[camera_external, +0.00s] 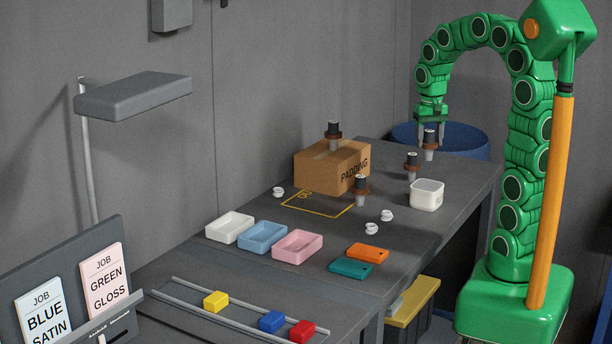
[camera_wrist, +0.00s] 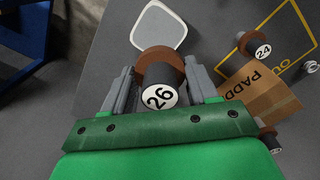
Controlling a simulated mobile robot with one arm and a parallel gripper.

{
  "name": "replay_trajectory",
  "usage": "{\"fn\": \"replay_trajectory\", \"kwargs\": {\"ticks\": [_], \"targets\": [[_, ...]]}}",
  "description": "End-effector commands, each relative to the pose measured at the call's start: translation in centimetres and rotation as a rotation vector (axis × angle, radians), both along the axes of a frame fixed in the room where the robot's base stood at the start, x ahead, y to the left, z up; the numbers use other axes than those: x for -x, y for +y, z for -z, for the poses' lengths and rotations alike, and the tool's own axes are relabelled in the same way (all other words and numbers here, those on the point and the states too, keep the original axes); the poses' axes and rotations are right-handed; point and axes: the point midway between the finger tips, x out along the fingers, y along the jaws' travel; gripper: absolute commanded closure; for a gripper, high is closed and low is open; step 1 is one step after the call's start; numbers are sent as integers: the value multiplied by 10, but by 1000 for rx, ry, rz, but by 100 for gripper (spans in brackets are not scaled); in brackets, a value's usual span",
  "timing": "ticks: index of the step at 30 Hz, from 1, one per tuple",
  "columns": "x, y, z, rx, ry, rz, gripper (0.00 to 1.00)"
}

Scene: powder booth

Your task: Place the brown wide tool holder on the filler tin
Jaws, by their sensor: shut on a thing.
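My gripper (camera_external: 431,124) is shut on a tool holder (camera_external: 430,140) with a black top, a wide brown flange and a grey cone. It hangs roughly upright above the far end of the table. In the wrist view this tool holder (camera_wrist: 160,97), marked 26, sits between the jaws (camera_wrist: 160,90). A white rounded-square tin (camera_external: 427,196), which I take for the filler tin, stands near the table's right edge, below and apart from the gripper. In the wrist view the tin (camera_wrist: 140,40) shows beyond the holder, partly hidden by it.
Other brown-flanged holders stand near the gripper (camera_external: 412,165), by the yellow outline (camera_external: 361,190) and on the cardboard box (camera_external: 310,172). White knobs (camera_external: 372,229), trays (camera_external: 297,258) and coloured plates (camera_external: 367,252) lie nearer. A blue tub (camera_external: 475,150) stands behind the table's far end.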

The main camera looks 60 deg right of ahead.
Motion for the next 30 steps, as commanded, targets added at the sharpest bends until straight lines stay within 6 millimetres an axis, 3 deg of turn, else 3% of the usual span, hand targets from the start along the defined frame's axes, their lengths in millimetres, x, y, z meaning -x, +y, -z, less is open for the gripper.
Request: {"fn": "replay_trajectory", "kwargs": {"ticks": [23,30], "targets": [[4,-1,77,-4,6,-2,88],[3,-1,80,-1,1,-2,88]]}}
